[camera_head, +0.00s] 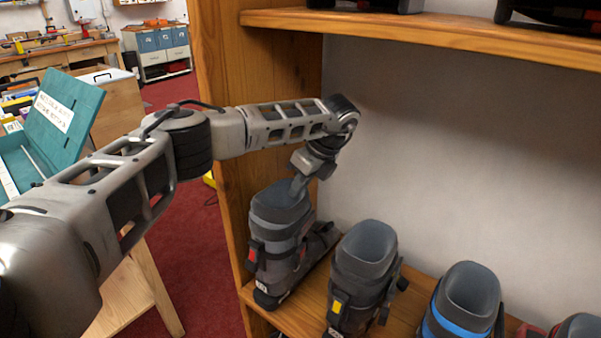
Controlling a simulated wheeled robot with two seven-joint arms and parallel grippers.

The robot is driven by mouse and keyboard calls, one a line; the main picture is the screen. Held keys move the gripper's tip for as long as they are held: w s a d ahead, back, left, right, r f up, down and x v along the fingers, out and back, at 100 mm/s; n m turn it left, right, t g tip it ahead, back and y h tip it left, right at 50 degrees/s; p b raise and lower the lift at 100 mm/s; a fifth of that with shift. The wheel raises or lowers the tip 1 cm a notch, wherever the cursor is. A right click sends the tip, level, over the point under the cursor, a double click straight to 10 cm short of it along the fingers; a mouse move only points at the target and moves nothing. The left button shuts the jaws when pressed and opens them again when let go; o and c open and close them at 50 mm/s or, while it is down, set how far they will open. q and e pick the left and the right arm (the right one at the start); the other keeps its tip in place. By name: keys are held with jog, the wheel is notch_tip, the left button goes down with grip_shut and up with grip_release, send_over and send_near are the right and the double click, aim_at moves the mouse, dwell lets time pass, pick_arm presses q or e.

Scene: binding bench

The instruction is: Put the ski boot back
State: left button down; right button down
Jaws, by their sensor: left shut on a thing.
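A grey and black ski boot (277,243) with a red buckle stands upright at the left end of the wooden shelf (311,296), close to the side panel. My left gripper (298,187) reaches down from above and is shut on the boot's upper cuff. The boot's sole is at the shelf surface; I cannot tell whether it bears its full weight there. My right gripper is out of view.
To the right on the same shelf stand a boot with a yellow buckle (362,275), a blue-trimmed boot (463,301) and a partly cut-off boot (577,328). An upper shelf (430,32) hangs above my arm. The wooden side panel (232,150) stands close at left. A teal box (62,118) lies far left.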

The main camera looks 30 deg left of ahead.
pick_arm(q)
jog(key=shift+f, duration=0.3)
jog(key=c, duration=1.4)
grip_release()
jog(key=shift+f, duration=0.1)
jog(key=s+b+v, duration=0.1)
jog(key=v, duration=1.1)
jog(key=shift+w, duration=0.45)
